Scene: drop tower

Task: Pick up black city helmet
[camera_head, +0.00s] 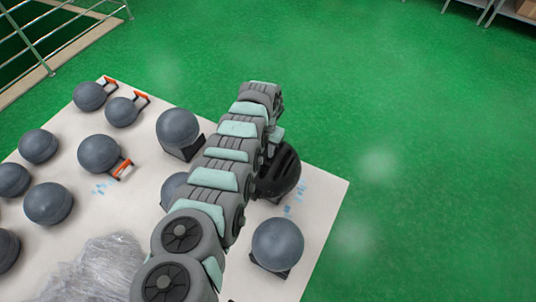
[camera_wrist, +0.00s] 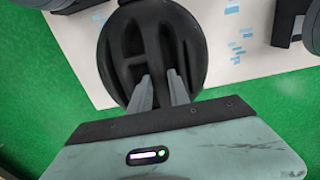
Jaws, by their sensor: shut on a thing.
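The black city helmet (camera_head: 281,171) shows in the head view just right of my arm, near the right edge of the white table (camera_head: 322,190). It is dark, rounded and has vent slots. In the wrist view the helmet (camera_wrist: 125,62) fills the top middle. My gripper (camera_wrist: 160,92) has both narrow grey fingers against the helmet's vented shell and is shut on it. In the head view my arm hides the fingers and part of the helmet. I cannot tell whether the helmet rests on its stand or is raised.
Several grey balls stand on the table. One ball (camera_head: 278,243) is in front of the helmet, another (camera_head: 178,128) behind left. Orange-edged brackets (camera_head: 122,170) stand at left. Crumpled clear plastic (camera_head: 100,268) lies at the front. Green floor (camera_head: 420,150) is open on the right.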

